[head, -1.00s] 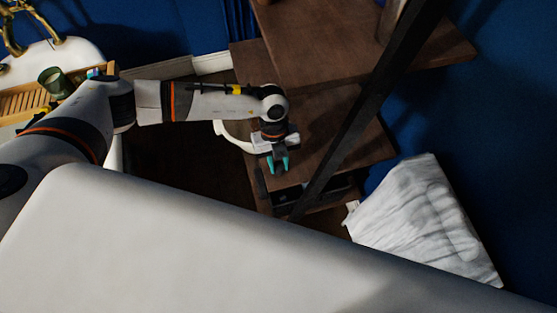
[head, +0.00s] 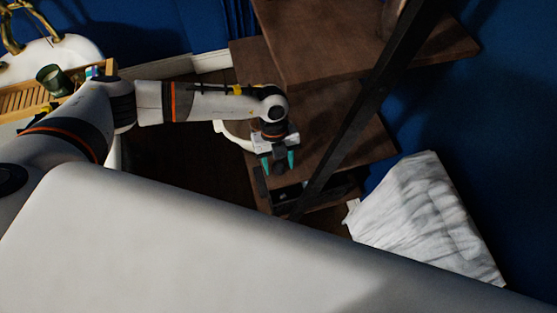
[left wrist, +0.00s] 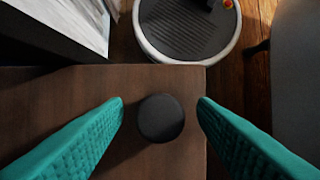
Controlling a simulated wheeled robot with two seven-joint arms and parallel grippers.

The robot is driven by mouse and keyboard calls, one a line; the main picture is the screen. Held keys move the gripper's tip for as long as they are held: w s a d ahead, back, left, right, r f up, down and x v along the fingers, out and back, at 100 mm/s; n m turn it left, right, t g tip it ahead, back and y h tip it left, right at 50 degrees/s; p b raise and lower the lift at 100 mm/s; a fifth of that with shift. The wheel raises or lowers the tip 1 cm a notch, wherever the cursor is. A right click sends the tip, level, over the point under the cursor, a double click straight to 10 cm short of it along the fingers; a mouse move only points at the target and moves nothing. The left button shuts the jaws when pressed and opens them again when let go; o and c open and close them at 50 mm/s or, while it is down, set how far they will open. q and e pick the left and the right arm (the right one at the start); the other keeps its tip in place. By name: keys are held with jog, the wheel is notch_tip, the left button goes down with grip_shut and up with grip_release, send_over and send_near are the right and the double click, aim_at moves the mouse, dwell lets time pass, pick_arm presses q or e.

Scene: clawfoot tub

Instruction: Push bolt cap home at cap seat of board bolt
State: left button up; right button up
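A round black bolt cap (left wrist: 161,118) shows at the front edge area of a brown wooden board (left wrist: 50,110) in the left wrist view. Its dark shape (head: 279,167) also shows in the head view. My left gripper (head: 278,161) has its teal fingers spread wide, one on each side of the cap, with clear gaps to it. The fingers (left wrist: 160,112) hold nothing in the left wrist view. The cap hides the bolt and its seat, so I cannot tell how deep it sits. My right gripper is not in view.
A higher wooden shelf (head: 330,40) and a slanting dark post (head: 350,130) stand close to the right of my left gripper. A white cloth item (head: 425,215) lies at the right. A wooden bath tray (head: 25,100) with a green cup (head: 53,79) is at the far left.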

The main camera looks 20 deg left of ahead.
pick_arm(q)
jog(key=shift+r, duration=0.1)
dwell(0.5)
jog(key=p+v, duration=0.6)
jog(key=v, duration=0.2)
dwell(1.3)
jog(key=w+a+b, duration=0.1)
jog(key=w+a, duration=0.1)
jog(key=w, duration=0.1)
jog(key=w+a+r+b, duration=0.1)
jog(key=w+a+b, duration=0.1)
jog(key=w, duration=0.1)
jog(key=w+a+r+b, duration=0.1)
jog(key=w+a, duration=0.1)
jog(key=w, duration=0.2)
jog(key=shift+a+r, duration=0.25)
jog(key=shift+a, duration=0.1)
jog(key=shift+w+a+r, duration=0.1)
jog(key=shift+w+a, duration=0.2)
jog(key=shift+w, duration=0.1)
